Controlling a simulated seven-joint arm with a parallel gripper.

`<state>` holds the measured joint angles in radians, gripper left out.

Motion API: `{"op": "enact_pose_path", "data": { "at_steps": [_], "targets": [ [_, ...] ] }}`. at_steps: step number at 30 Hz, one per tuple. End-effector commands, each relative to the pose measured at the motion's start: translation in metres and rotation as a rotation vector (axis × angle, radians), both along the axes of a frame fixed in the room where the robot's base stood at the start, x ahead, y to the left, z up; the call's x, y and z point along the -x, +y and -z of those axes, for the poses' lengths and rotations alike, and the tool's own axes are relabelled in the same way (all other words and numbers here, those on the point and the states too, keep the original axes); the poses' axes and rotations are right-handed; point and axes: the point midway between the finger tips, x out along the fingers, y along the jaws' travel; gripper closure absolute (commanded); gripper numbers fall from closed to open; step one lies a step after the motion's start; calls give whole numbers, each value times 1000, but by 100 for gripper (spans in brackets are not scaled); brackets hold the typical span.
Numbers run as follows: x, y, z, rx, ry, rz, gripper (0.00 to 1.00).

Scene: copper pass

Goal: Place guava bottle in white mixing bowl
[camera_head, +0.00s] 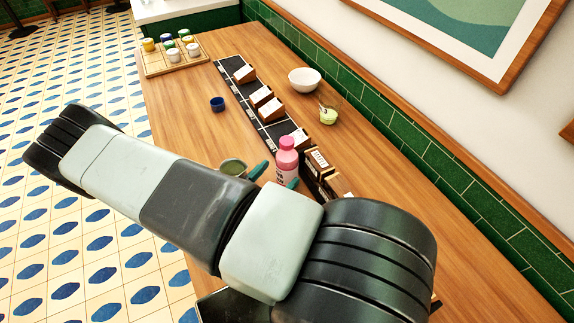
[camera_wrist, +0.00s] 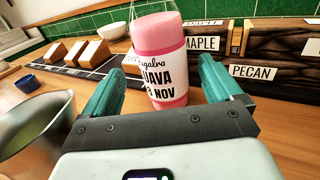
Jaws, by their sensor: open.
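The guava bottle (camera_head: 286,160) is pink with a pink cap and a white label, and stands upright on the wooden table. In the wrist view the bottle (camera_wrist: 160,65) is between the two teal fingers of my gripper (camera_wrist: 168,88), which are open. Whether a finger touches it I cannot tell. In the head view my arm hides most of my gripper, and the teal fingertips (camera_head: 275,178) show beside the bottle. The white mixing bowl (camera_head: 305,80) stands farther back on the table near the green tiled wall. It also shows in the wrist view (camera_wrist: 112,31).
A metal cup (camera_head: 233,167) stands close left of the bottle. Wooden blocks (camera_head: 262,97) sit on a black strip (camera_head: 240,95) along the table. Dark labelled boxes (camera_head: 318,163) are right of the bottle. A glass (camera_head: 328,112) stands near the bowl, and a small blue cup (camera_head: 217,104) stands left.

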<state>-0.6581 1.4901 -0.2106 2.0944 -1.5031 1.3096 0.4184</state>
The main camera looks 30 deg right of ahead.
Motion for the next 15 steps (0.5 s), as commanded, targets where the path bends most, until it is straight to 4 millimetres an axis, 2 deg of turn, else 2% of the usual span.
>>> {"op": "enact_pose_path", "data": {
  "at_steps": [3,7,15],
  "targets": [
    [-5,-19,2,3,2,4,8],
    [-13,-35,2,1,0,3,8],
    [-17,-41,2,0,0,0,8]
  ]
}}
